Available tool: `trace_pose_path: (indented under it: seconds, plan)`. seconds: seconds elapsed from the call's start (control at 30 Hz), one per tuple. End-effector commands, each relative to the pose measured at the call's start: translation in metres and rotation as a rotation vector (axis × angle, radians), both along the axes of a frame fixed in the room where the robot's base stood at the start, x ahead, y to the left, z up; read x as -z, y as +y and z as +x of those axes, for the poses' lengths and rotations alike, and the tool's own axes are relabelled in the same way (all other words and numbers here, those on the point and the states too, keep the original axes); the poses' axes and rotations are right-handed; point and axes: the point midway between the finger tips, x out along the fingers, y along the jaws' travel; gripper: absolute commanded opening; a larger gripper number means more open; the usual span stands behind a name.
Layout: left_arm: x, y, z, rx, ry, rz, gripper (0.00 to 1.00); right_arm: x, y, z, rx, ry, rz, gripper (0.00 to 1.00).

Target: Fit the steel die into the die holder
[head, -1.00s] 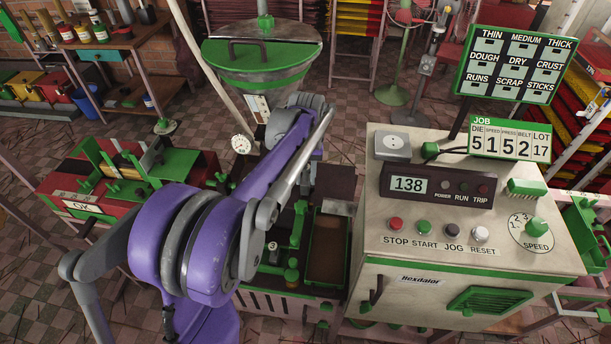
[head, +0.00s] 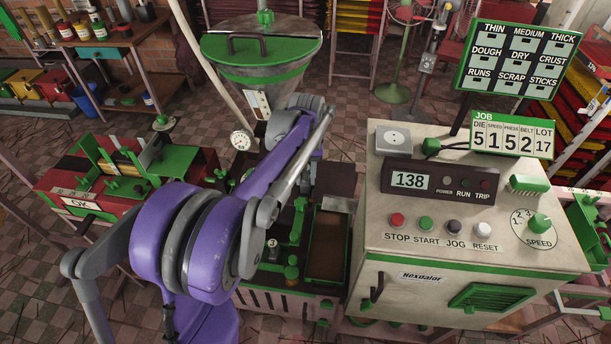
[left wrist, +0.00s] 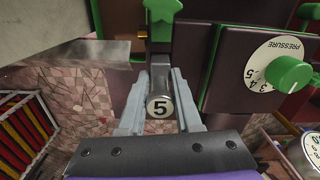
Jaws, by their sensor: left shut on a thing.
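The steel die (left wrist: 160,92) is a short metal cylinder with a round end marked 5. In the left wrist view it lies between the two pale fingers of my left gripper (left wrist: 160,82), which is shut on it. Beyond the die is a dark upright block (left wrist: 160,42) with a green knob (left wrist: 163,9) on top, which seems to be the die holder. The die's far end is hidden, so I cannot tell whether it is inside the block. In the head view my purple left arm covers this spot. My right gripper is in neither current view.
A dark panel with a green PRESSURE knob (left wrist: 288,74) stands close right of my left gripper. A grey plate edge (left wrist: 75,58) is on the left. In the head view a control cabinet (head: 420,270) stands at right and a green-lidded hopper (head: 262,72) behind.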

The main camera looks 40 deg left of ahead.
Motion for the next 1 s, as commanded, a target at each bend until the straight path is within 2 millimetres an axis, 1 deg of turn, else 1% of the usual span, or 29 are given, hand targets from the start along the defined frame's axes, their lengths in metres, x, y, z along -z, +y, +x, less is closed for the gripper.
trace_pose_path:
  seconds: [0.27, 0.8, 1.0]
  plan:
    - [0.0, 0.0, 0.0, 0.0, 0.0, 0.0, 0.0, 0.0, 0.0, 0.0, 0.0, 0.0, 0.0, 0.69]
    - [0.011, 0.0, 0.0, 0.001, 0.0, 0.0, 0.0, 0.008, 0.0, -0.002, 0.0, 0.004, 0.0, 0.69]
    - [0.012, 0.0, 0.0, 0.001, 0.0, 0.0, 0.0, 0.008, 0.0, -0.002, 0.0, 0.004, 0.0, 0.69]
